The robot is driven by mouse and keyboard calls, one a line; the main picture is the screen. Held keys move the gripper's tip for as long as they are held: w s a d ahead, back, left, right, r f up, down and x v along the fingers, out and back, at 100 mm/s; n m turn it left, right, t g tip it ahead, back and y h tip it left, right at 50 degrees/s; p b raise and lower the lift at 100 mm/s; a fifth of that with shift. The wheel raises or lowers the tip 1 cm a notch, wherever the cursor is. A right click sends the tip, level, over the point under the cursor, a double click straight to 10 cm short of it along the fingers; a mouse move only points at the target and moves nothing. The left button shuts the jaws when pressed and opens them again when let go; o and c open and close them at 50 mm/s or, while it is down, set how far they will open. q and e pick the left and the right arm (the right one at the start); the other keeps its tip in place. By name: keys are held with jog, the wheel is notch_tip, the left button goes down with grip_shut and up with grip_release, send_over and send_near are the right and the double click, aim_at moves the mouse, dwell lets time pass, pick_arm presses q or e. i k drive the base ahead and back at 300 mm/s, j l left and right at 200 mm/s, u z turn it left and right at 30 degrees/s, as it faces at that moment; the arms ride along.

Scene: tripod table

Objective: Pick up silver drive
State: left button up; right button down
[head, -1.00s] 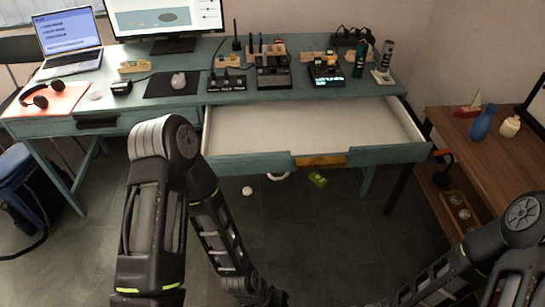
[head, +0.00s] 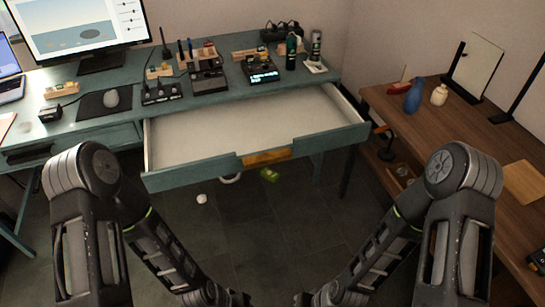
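I cannot make out a silver drive for certain in the head view. Small devices stand on the teal desk (head: 215,103), too small to tell apart surely. My left and right forearms reach down to the bottom edge near the middle. Both grippers are out of the picture below that edge, so their fingers are hidden.
The desk's wide drawer (head: 200,177) is pulled open and looks empty. A wooden table (head: 440,125) on the right holds a blue vase (head: 414,96), a cream jar (head: 439,94) and a wooden board (head: 523,182). A green item (head: 269,174) lies on the floor.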

aim_at(195, 56)
jog(key=i+l, duration=0.1)
jog(key=i, duration=0.9)
jog(key=l, duration=0.1)
